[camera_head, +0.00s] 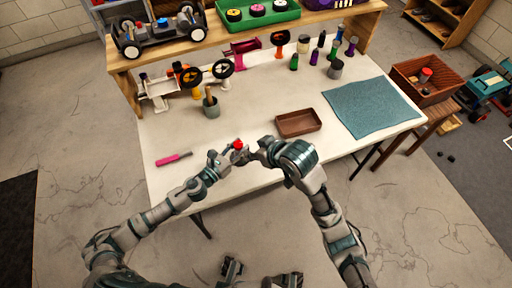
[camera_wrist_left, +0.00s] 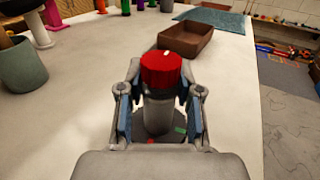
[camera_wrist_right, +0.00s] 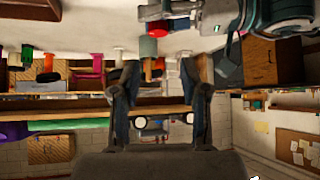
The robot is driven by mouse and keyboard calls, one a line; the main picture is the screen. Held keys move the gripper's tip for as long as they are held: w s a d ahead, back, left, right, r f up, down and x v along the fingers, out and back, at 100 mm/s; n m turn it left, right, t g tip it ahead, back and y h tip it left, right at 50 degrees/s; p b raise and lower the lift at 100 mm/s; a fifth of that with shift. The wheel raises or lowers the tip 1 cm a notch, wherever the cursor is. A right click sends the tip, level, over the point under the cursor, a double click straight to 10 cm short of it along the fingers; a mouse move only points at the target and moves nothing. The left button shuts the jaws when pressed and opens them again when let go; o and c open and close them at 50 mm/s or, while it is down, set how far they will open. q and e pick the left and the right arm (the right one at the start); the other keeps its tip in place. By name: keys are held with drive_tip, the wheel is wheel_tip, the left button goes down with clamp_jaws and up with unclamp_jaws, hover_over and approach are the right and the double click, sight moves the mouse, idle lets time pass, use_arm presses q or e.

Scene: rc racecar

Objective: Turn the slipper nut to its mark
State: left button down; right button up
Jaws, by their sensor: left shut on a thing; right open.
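The red slipper nut (camera_wrist_left: 161,70) is a ribbed cap with a pale mark on top. It sits on a grey cylinder (camera_wrist_left: 158,112) above a dark round base (camera_wrist_left: 165,138) with a green mark and a red mark. My left gripper (camera_wrist_left: 160,108) is shut on the grey cylinder, below the red nut. The nut also shows small in the head view (camera_head: 238,145), by the left gripper (camera_head: 227,156). My right gripper (camera_head: 258,150) is just right of the nut. In the right wrist view its fingers (camera_wrist_right: 158,85) are apart and empty; the red nut (camera_wrist_right: 158,31) shows beyond them.
A brown tray (camera_head: 298,123) lies behind the right gripper, with a teal mat (camera_head: 372,107) to its right. A pink-handled tool (camera_head: 174,159) lies left of the left gripper. A grey cup (camera_head: 211,106) stands farther back. Bare tabletop lies between them.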

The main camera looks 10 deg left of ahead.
drive_tip(key=shift+o, duration=1.5)
drive_tip(key=shift+w+d+f, duration=0.1)
drive_tip(key=shift+w+f, duration=0.05)
drive_tip(key=shift+f, duration=0.1)
drive_tip(key=n+t+y, duration=0.1)
drive_tip(key=y, duration=0.3)
approach(240, 146)
drive_tip(key=x, duration=0.9)
drive_tip(key=shift+w, duration=0.3)
clamp_jaws()
drive_tip(key=shift+s+a+f+t, duration=0.1)
drive_tip(key=shift+a+t, duration=0.15)
drive_tip(key=shift+t, duration=0.05)
